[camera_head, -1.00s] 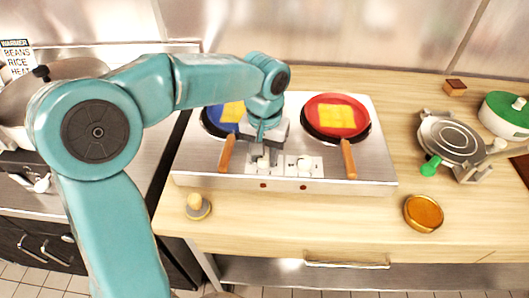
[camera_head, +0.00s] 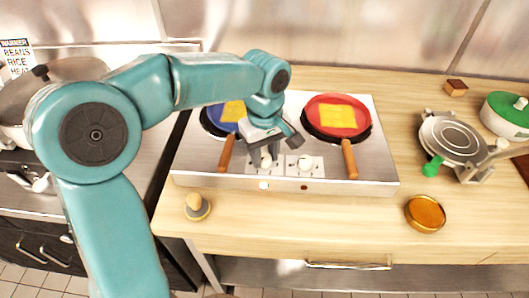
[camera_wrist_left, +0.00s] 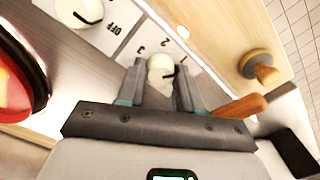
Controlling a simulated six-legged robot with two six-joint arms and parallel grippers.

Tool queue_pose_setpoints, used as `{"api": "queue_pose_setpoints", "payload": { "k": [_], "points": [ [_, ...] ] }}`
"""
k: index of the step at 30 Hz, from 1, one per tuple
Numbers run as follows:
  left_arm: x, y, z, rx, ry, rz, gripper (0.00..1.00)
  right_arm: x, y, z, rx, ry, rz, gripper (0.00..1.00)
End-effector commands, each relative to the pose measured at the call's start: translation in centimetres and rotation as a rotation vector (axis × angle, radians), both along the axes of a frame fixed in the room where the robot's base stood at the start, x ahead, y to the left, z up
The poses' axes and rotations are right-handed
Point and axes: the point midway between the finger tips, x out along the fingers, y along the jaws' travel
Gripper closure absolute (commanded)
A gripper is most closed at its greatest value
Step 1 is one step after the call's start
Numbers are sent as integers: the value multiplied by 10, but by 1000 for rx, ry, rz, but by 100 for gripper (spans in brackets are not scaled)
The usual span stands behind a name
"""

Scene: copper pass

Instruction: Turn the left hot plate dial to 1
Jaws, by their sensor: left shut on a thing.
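The hot plate (camera_head: 384,165) is a silver two-burner unit with two white dials on its front. My left gripper (camera_head: 266,152) reaches down from above and is shut on the left dial (camera_head: 265,162). In the left wrist view the fingers (camera_wrist_left: 158,88) stand on both sides of the white left dial (camera_wrist_left: 160,66), which has a dark pointer mark. Printed 2 and 3 show beside it; which number it points at I cannot tell. The right dial (camera_head: 305,163) is free. The left indicator light (camera_head: 264,185) glows white; the right one (camera_head: 304,188) is dark red. My right gripper is out of view.
A blue pan (camera_head: 210,122) and a red pan (camera_head: 367,118) with yellow food sit on the burners, handles toward the front on either side of the dials. A small knobbed object (camera_head: 197,207) and an amber round dish (camera_head: 425,214) stand on the wooden counter in front.

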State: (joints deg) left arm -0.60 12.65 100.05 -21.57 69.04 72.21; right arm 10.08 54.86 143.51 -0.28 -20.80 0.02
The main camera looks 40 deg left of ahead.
Motion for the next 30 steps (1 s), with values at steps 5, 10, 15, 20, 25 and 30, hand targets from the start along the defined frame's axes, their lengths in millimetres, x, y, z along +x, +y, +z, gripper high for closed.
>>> {"api": "queue_pose_setpoints", "payload": {
  "k": [5,10,15,20,25,30],
  "points": [
    [0,0,1,-1,-3,62,95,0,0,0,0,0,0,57],
    [0,0,2,-2,-4,90,95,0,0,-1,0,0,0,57],
    [1,0,2,-2,-4,99,95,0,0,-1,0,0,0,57],
    [1,-1,2,-2,-4,98,95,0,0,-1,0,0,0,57],
    [1,0,2,-2,-4,98,45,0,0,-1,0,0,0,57],
    [1,0,1,-2,-4,97,39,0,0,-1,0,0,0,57]
  ]
}}
